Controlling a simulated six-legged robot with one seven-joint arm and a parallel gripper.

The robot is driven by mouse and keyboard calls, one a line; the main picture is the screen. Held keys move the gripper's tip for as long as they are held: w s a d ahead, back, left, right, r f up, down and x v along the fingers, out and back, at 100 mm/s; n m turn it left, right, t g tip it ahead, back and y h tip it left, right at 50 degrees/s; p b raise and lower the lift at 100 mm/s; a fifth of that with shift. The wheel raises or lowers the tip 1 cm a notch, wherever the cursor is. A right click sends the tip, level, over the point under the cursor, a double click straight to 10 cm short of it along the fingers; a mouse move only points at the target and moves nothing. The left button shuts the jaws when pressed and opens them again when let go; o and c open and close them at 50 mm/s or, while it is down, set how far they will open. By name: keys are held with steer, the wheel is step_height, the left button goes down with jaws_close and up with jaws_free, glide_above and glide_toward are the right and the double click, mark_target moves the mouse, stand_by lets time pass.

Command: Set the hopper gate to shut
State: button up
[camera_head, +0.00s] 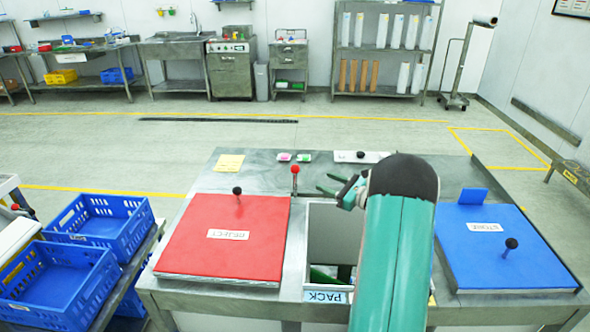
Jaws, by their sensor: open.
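No part is marked as the hopper gate, and I cannot tell which it is. A small upright lever with a red ball knob (295,170) stands on the steel bench at the back, between the red lid and the open bin. A white plate with a black knob (372,157) lies behind the open bin. My gripper (325,182) is open and empty, its fingers pointing left above the back of the open bin, just right of the red-knobbed lever and apart from it. My arm hides part of the bin and bench.
A red lid marked REJECT (205,252) and a blue lid marked STORE (530,262) each carry a black knob. Between them is an open bin labelled PACK (325,296) with something green inside. A yellow note (229,163) lies at the back. Blue crates (98,226) stand left.

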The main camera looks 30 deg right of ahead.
mark_target(295, 169)
steer(key=x, duration=1.3)
steer(key=shift+w+a, duration=0.2)
steer(key=shift+w, duration=0.15)
jaws_close()
